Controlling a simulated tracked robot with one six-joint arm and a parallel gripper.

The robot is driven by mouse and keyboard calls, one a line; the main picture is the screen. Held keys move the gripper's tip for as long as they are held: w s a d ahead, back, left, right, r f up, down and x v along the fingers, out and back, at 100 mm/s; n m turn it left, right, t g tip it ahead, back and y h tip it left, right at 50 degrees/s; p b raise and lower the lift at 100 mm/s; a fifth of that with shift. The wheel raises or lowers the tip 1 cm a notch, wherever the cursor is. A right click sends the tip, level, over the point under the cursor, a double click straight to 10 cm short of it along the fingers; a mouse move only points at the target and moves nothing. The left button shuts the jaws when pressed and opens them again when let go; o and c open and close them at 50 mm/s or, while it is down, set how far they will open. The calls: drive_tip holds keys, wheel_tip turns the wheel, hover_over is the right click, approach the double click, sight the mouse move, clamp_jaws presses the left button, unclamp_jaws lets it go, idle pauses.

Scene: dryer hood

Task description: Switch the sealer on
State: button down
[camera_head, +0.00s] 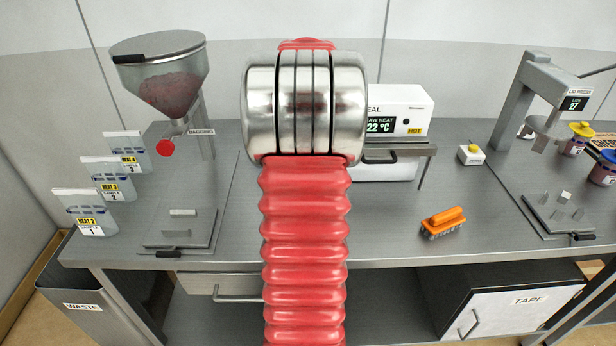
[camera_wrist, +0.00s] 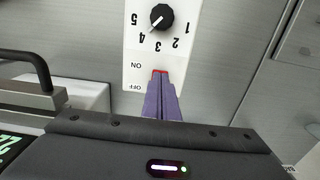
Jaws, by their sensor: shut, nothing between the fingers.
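The sealer (camera_head: 412,98) is a white box on the bench, partly hidden behind my arm in the head view; its display reads 22 °C beside a yellow HOT label. In the wrist view, a white control panel (camera_wrist: 137,45) appears upside down, with a black dial (camera_wrist: 161,17) numbered 1 to 5. Below the dial is a red switch (camera_wrist: 160,72) beside the ON label, with OFF lower in the picture. My gripper (camera_wrist: 161,80) has purple fingers, shut and empty, with their tips at the switch. Contact cannot be told, and the tips cover part of the switch.
The sealer's dark handle (camera_head: 391,157) juts out at its front. A hopper (camera_head: 160,80) and labelled bags (camera_head: 84,212) stand at left. The bench front is mostly clear.

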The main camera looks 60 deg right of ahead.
drive_tip(key=shift+f, duration=0.85)
idle(0.8)
drive_tip(key=shift+r, duration=3.55)
drive_tip(key=shift+s, duration=0.1)
